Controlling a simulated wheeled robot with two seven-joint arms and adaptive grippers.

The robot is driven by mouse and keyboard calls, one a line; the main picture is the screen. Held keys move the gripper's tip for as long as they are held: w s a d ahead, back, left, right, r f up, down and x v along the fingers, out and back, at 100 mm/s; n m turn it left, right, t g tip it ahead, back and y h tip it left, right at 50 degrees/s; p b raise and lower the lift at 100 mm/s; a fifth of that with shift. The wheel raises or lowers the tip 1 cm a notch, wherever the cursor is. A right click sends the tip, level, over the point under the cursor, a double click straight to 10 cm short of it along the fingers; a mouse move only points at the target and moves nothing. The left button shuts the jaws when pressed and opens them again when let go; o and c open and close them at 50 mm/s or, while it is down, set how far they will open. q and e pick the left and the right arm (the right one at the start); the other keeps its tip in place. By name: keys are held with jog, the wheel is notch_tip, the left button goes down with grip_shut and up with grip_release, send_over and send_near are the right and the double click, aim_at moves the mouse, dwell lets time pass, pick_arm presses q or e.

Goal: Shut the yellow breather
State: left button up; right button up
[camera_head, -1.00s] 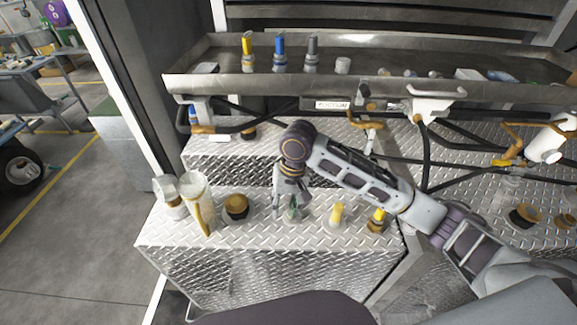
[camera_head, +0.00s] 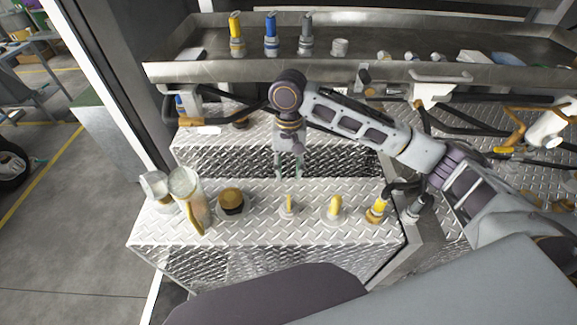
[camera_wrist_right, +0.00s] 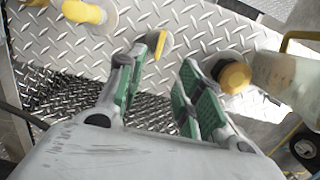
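Several yellow-topped fittings stand on the diamond-plate box (camera_head: 262,228). A small one with a thin yellow handle (camera_head: 289,204) is nearest my right gripper (camera_head: 288,174); it also shows in the wrist view (camera_wrist_right: 158,44). A wider fitting with a yellow handle (camera_head: 334,209) stands to its right, also in the wrist view (camera_wrist_right: 86,12). A third yellow-topped one (camera_head: 376,209) is at the right corner. I cannot tell which is the breather. My right gripper is open and empty, behind the small fitting in the head view. My left gripper is not in view.
A gold-capped filler (camera_head: 231,201) and a clear jar (camera_head: 189,194) stand on the box to the left. A tray (camera_head: 204,70) above holds yellow, blue and grey-topped fittings. Hoses and pipes run at the right.

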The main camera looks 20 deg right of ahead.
aim_at(289, 202)
jog(key=shift+f, duration=0.1)
jog(key=shift+s+a+f, duration=0.1)
jog(key=shift+s+f, duration=0.15)
jog(key=shift+f, duration=2)
jog(key=shift+s+a+f, duration=0.1)
jog(key=shift+s+f, duration=0.15)
jog(key=shift+f, duration=2.05)
jog(key=shift+s+a+f, duration=0.1)
jog(key=shift+s+f, duration=0.15)
jog(key=shift+f, duration=2)
grip_shut()
